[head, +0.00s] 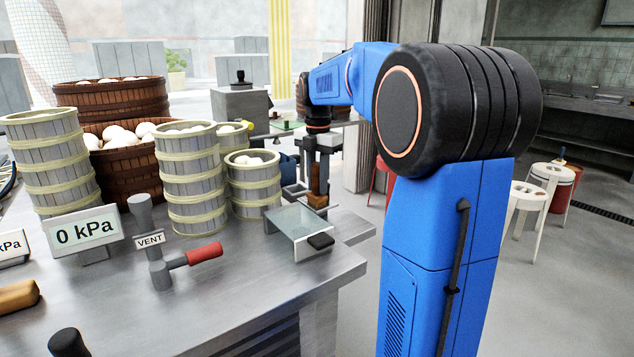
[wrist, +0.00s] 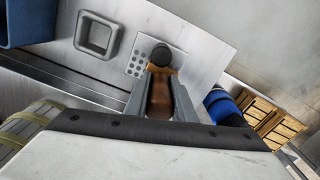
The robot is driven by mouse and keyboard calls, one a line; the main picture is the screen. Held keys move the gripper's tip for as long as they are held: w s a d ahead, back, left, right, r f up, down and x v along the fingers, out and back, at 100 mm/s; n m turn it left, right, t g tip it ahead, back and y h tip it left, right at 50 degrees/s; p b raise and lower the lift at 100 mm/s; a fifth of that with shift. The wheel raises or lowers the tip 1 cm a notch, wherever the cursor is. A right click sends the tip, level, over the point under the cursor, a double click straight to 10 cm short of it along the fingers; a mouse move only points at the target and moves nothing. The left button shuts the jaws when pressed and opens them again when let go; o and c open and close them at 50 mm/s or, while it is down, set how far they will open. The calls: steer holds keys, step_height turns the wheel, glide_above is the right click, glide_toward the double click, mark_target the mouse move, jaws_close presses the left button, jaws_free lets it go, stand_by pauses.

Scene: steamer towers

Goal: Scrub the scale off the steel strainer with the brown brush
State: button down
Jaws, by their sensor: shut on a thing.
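My gripper (head: 318,172) reaches down at the far right end of the steel counter. It is shut on the brown brush (head: 317,201), whose brown body also shows between the two grey fingers (wrist: 160,98) in the wrist view. A dark round part (wrist: 161,54) shows just beyond the brown piece; I cannot tell whether it belongs to the brush. A perforated steel patch (wrist: 137,67), apparently the strainer, lies just left of the brush's far end in the wrist view. The brush covers part of it. I cannot tell whether they touch, and no scale is clear.
A square-rimmed recess (wrist: 97,34) lies left of the perforated patch. In the head view, wooden steamers (head: 187,180) with white buns, a red-handled vent valve (head: 204,254) and a glass-topped stand (head: 304,222) crowd the counter. White stools (head: 526,197) stand on the floor at right.

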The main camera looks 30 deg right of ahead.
mark_target(313, 173)
steer(key=shift+w+f, duration=0.1)
steer(key=shift+w, duration=1.1)
steer(key=shift+r, duration=0.2)
steer(key=shift+r, duration=0.75)
step_height(313, 173, up, 5)
steer(key=shift+f, duration=0.1)
